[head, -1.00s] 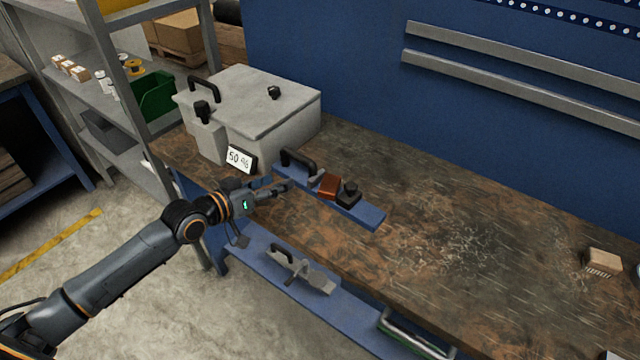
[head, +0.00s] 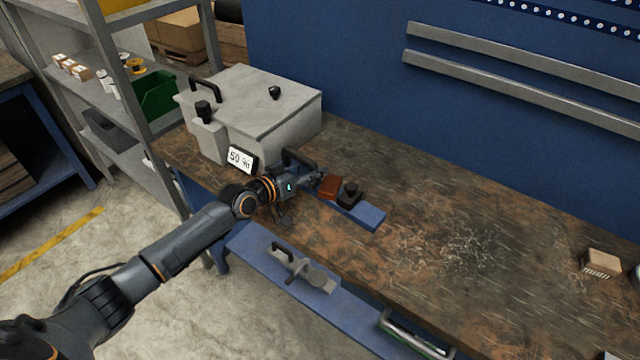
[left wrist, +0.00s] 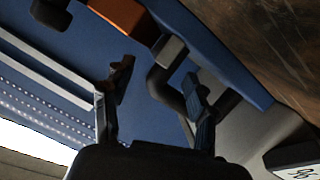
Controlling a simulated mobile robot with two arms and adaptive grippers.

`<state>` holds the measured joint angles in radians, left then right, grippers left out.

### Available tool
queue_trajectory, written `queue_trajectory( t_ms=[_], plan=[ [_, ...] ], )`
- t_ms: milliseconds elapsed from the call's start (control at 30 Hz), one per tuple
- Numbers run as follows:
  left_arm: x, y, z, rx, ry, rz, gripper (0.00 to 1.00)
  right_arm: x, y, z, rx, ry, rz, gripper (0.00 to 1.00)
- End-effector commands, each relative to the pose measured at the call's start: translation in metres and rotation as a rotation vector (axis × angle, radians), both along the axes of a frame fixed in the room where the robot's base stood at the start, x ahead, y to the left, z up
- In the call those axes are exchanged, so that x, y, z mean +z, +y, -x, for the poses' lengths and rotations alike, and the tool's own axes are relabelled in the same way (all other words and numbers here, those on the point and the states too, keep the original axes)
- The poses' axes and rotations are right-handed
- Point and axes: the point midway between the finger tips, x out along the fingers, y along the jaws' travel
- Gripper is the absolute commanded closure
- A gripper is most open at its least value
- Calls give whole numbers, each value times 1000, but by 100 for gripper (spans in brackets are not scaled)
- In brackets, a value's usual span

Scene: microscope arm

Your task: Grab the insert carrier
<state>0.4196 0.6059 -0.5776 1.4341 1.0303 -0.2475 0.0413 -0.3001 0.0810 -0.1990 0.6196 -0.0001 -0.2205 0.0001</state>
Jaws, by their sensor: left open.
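The insert carrier seems to be the long blue bar (head: 366,214) lying on the worn bench top. It bears a black handle (head: 297,157), a red-brown block (head: 331,187) and a black knob (head: 348,192). My left gripper (head: 314,180) is at the handle end and covers part of the bar. In the left wrist view, my left gripper (left wrist: 158,95) is open, and the dark curved handle (left wrist: 163,92) shows between its fingers. Whether a finger touches it I cannot tell. The blue bar (left wrist: 205,45) and the red-brown block (left wrist: 125,16) show beyond. My right gripper is not in view.
A grey lidded box (head: 270,105) with a "50 %" display (head: 241,158) stands close behind my left gripper. A grey plate with a handle (head: 303,273) lies on the blue lower shelf. A small cardboard-coloured block (head: 601,263) sits at the right. The bench middle (head: 450,245) is clear.

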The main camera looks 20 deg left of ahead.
Motion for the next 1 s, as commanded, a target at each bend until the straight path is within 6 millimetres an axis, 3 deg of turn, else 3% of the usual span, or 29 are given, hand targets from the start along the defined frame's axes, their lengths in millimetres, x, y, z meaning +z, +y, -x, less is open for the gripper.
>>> queue_trajectory(
  t_ms=[100, 133, 400, 767, 1000],
  plan=[
    [0, 0, 0, 0, 0, 0, 42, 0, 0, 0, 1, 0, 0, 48],
    [0, 0, 0, 0, 0, 0, 46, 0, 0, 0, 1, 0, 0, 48],
    [0, 0, 0, 0, -1, 0, 100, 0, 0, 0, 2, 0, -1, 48],
    [8, 1, -2, 3, -13, 8, 100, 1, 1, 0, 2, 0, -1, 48],
    [21, 1, 13, 0, -12, 7, 100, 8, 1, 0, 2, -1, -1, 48]
  ],
)
